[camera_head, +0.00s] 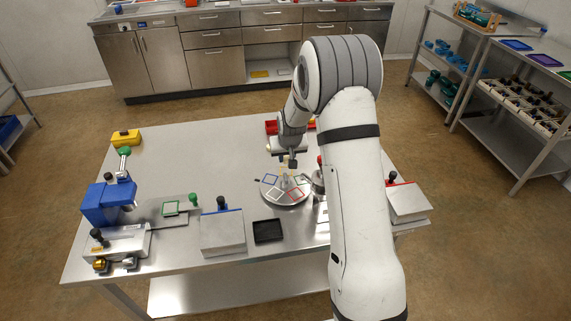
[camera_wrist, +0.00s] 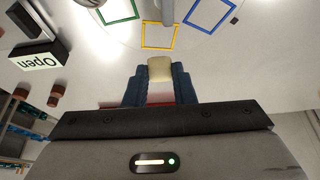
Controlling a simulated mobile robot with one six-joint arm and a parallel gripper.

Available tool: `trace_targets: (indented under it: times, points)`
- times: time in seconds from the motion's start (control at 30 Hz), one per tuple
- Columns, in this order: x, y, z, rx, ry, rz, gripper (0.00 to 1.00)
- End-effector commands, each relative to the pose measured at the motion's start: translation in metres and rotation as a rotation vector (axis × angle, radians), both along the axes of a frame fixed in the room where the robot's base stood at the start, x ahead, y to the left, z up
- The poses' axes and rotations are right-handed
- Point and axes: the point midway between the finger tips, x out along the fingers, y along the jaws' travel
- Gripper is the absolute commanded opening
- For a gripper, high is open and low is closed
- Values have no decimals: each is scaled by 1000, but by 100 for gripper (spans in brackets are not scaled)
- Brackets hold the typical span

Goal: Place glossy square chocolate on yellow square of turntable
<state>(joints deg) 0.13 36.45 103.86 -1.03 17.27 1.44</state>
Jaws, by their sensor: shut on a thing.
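My gripper (camera_head: 290,163) is over the far side of the round turntable (camera_head: 271,202) in the head view. In the wrist view, my gripper's blue fingers (camera_wrist: 160,78) are shut on a pale cream, smooth piece (camera_wrist: 160,68), apparently the chocolate. Its far end sticks out past the fingertips. The yellow square outline (camera_wrist: 160,47) on the turntable (camera_wrist: 190,40) appears just past the piece, between the green outline (camera_wrist: 118,20) and the blue outline (camera_wrist: 233,22). I cannot tell whether the piece touches the turntable. In the head view the arm partly hides this spot.
A black tray (camera_head: 268,231) and a box with a blue top edge (camera_head: 222,231) stand at the table's front. A blue device (camera_head: 107,203) stands at the left. An "Open" sign block (camera_wrist: 37,56) is left in the wrist view. The table's middle-left is clear.

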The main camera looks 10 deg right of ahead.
Motion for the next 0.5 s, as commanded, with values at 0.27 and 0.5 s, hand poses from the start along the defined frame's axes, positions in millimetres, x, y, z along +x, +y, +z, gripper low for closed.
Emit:
trace_targets:
  times: [0.27,0.5]
  points:
    - [0,1,-27,0,2,2,2]
    - [0,2,-44,0,-2,3,2]
